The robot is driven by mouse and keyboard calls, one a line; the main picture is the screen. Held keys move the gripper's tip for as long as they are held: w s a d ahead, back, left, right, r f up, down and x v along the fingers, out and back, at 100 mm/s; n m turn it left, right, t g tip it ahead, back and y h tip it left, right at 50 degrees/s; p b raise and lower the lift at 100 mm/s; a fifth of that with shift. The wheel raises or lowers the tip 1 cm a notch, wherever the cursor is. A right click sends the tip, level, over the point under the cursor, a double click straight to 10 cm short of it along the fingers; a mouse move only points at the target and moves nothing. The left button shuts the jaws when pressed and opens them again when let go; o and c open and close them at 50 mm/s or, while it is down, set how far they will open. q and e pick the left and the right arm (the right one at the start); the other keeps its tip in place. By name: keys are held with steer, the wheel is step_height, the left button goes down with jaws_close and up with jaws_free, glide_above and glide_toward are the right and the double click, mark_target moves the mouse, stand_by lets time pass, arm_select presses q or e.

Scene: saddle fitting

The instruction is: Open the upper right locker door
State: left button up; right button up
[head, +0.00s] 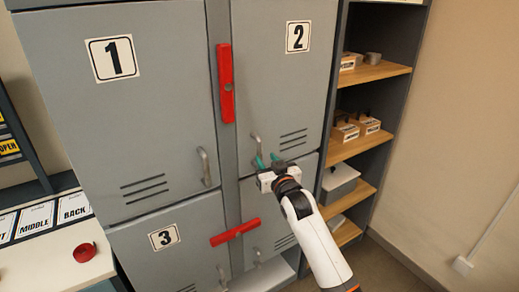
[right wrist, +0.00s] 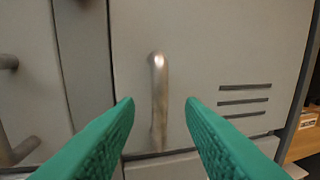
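The upper right locker door (head: 285,85) is grey, carries a "2" label and is shut. Its vertical metal handle (head: 257,148) is near the door's lower left corner; it also shows in the right wrist view (right wrist: 159,100). My right gripper (head: 268,163) is open in front of the handle. In the right wrist view its green fingers (right wrist: 160,108) stand either side of the handle, with gaps on both sides, and hold nothing. A red bar (head: 226,85) stands upright on the divider between doors 1 and 2. My left gripper is out of view.
Door 1 (head: 130,110) and door 3 (head: 175,250) are shut. A second red bar (head: 235,232) lies nearly level across the lower divider. Open shelves (head: 365,145) with small boxes stand at right. A white table (head: 55,270) with a red round object (head: 85,252) is at left.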

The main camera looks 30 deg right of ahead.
mark_target(260, 152)
steer(key=w, duration=0.4)
steer(key=w+d, duration=0.1)
steer(key=w, duration=0.1)
steer(key=shift+w+p, duration=0.25)
steer(key=shift+p, duration=0.1)
jaws_close()
